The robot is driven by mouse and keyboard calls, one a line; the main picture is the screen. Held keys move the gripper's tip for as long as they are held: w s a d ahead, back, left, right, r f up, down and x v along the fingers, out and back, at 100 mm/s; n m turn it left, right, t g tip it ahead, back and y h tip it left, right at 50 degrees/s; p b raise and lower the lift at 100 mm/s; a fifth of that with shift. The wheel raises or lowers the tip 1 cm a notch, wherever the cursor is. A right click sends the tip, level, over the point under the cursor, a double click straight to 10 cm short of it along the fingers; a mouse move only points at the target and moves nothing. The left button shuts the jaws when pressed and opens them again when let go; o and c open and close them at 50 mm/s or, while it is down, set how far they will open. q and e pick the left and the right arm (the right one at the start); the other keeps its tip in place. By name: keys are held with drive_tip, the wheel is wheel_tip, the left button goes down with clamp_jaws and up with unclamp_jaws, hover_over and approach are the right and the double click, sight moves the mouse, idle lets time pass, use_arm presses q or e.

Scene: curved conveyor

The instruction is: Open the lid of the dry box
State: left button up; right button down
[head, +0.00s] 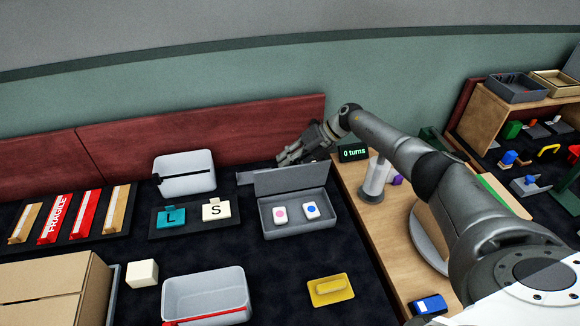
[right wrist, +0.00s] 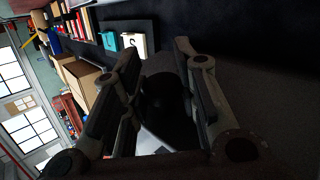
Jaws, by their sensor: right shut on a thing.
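The dry box (head: 294,229) is a grey box on the dark bench, in the middle of the head view. Its grey lid (head: 291,179) stands raised along the back edge, so the inside shows. A white piece with a pink dot (head: 281,213) and one with a blue dot (head: 312,211) lie inside. My right gripper (head: 283,158) is at the lid's top edge, shut on the lid; the contact itself is partly hidden. In the right wrist view its fingers (right wrist: 158,72) stand either side of a dark area. My left gripper is not in view.
A display reading "0 turns" (head: 354,153) stands right of the gripper, under my arm. Left of the box are a tray with L and S blocks (head: 184,230) and a grey bin (head: 185,174). A red panel (head: 230,130) rises behind.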

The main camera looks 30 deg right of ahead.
drive_tip(key=shift+w+d, duration=0.1)
drive_tip(key=shift+w, duration=0.15)
idle(0.3)
drive_tip(key=c, duration=1.1)
unclamp_jaws()
drive_tip(key=shift+f, duration=0.1)
drive_tip(key=shift+c, duration=0.2)
drive_tip(key=v, duration=1.2)
drive_tip(key=shift+w, duration=0.2)
